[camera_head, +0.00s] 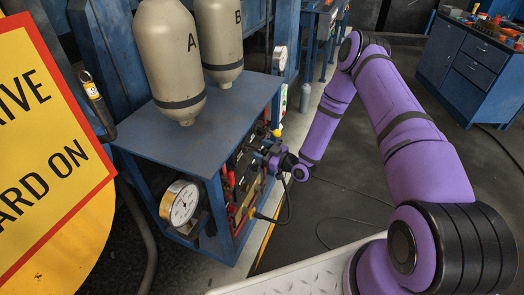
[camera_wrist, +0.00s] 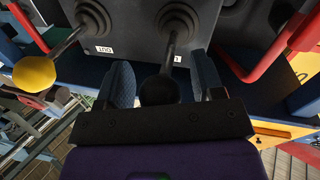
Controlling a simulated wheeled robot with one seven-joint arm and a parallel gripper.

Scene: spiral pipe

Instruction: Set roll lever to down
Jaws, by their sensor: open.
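In the wrist view a lever with a dark round knob (camera_wrist: 160,91) and a grey shaft rises from a rubber boot on a grey panel (camera_wrist: 130,20). My gripper (camera_wrist: 165,80) is open, with one blue-grey finger on each side of this knob. Whether the fingers touch it cannot be told. A second lever with a yellow knob (camera_wrist: 34,74) stands to the left, near a label reading OUT. The label by the dark-knobbed lever is too small to read, so I cannot tell which is the roll lever. In the head view my gripper (camera_head: 262,150) is at the blue cabinet's right side, its fingertips hard to see.
Red bent handles (camera_wrist: 270,55) flank the dark-knobbed lever on the right. The blue cabinet (camera_head: 215,115) carries two tanks (camera_head: 170,55) and a round gauge (camera_head: 180,203). A yellow sign (camera_head: 50,130) stands at left. Open floor (camera_head: 340,195) lies right of the cabinet.

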